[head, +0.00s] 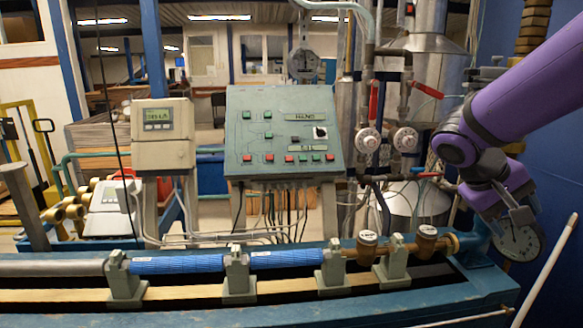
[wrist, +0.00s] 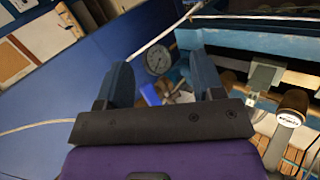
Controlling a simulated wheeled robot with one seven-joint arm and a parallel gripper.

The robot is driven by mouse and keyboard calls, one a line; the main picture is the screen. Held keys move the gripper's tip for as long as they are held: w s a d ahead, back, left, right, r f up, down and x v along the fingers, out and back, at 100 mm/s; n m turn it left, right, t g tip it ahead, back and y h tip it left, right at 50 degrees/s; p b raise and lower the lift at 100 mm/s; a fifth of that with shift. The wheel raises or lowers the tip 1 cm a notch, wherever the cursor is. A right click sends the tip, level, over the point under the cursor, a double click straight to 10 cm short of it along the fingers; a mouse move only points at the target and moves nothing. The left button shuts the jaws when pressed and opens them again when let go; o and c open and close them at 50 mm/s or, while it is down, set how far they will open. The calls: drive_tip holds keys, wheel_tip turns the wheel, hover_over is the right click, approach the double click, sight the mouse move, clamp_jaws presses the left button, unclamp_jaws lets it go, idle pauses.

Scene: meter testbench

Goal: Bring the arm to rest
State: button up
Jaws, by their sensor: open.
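My purple arm reaches in from the right edge of the head view. My gripper (head: 522,212) hangs in front of a round dial gauge (head: 518,238) at the right end of the bench. In the wrist view my gripper (wrist: 162,76) has its two dark fingers apart, with nothing held between them. The dial gauge (wrist: 158,59) shows beyond and between the fingers. I cannot tell whether the gripper touches anything; in the wrist view the fingers look clear.
The bench (head: 200,320) runs along the front with clamped pipes and brass meters (head: 426,240). A green control panel (head: 283,132) and a display box (head: 161,133) stand behind. Valves with red handles (head: 373,100) are left of my arm. A blue wall (head: 562,150) is close on the right.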

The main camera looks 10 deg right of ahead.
drive_tip(key=s+a+r+n+t+y, duration=0.2)
drive_tip(key=s+a+r+t+y, duration=0.3)
drive_tip(key=a, duration=0.7)
drive_tip(key=s+t+y, duration=0.2)
drive_tip(key=s+y, duration=0.1)
drive_tip(key=s, duration=0.1)
drive_tip(key=shift+s, duration=0.1)
